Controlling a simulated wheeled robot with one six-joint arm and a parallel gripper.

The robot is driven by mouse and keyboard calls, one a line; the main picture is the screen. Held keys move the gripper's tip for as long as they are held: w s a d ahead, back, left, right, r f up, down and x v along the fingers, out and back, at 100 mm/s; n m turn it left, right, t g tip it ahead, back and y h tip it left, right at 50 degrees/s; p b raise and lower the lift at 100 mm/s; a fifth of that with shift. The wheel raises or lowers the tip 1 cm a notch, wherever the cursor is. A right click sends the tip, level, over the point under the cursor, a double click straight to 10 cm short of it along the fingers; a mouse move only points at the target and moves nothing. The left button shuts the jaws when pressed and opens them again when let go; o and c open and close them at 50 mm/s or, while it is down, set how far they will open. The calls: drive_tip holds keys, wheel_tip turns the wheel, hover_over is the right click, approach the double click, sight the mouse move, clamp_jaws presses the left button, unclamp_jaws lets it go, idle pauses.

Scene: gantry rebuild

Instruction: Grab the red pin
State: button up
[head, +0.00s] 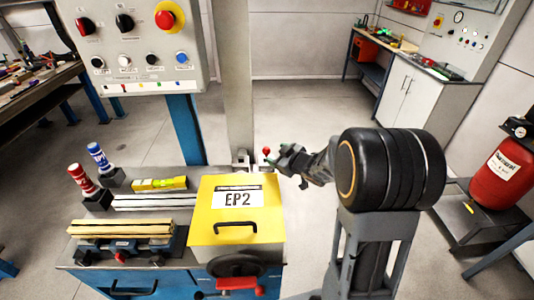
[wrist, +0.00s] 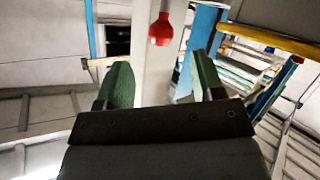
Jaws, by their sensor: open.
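The red pin shows as a small red ball (head: 266,150) in the head view, just past the fingertips of my gripper (head: 276,160) and in front of the grey post. In the wrist view the pin is a red, rounded knob (wrist: 160,30) at the top middle, in front of a pale post. My gripper (wrist: 163,78) is open there, its two green-padded fingers apart with nothing between them. The pin lies ahead of the fingers, roughly in line with the gap, and does not look touched. How the pin is mounted is not clear.
A yellow EP2 box (head: 238,222) with a black handle stands left of my arm. A control panel (head: 135,45) hangs upper left. Two spray cans (head: 84,181) and a yellow level (head: 160,184) are on the bench. A red extinguisher (head: 502,170) stands far right.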

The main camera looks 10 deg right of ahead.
sight(264, 150)
drive_tip(key=x, duration=0.3)
drive_tip(key=shift+w+a, duration=0.3)
drive_tip(key=shift+a, duration=0.05)
drive_tip(key=shift+p+x, duration=0.8)
drive_tip(key=shift+x, duration=1.9)
drive_tip(key=shift+d+f, duration=0.2)
